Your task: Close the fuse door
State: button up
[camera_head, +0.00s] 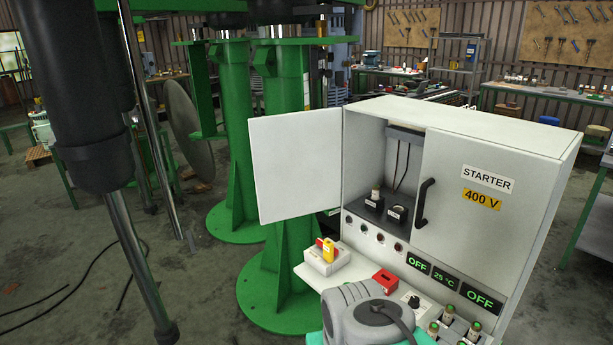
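The fuse door (296,164) is a plain light-grey panel. It stands open, swung out to the left from the left edge of the grey starter cabinet (480,124). The open compartment shows a black base with a fuse (376,194) standing upright in the left holder. The right holder (397,212) shows a pale ring, and I cannot tell if a fuse sits in it. Dark cables run down the compartment's back wall. My gripper's fingers cannot be made out in this view.
The right panel with the STARTER label (487,179) and black handle (424,203) is closed. A red-and-yellow switch (327,249) sits below the open door. A grey rounded body (367,316) covers part of the front controls. Green columns (285,190) stand behind the door.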

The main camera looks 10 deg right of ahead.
aim_at(296, 156)
jog(key=u, duration=1.5)
jog(key=i, duration=4.85)
jog(key=z, duration=4.5)
jog(key=i, duration=1)
jog(key=u, duration=0.75)
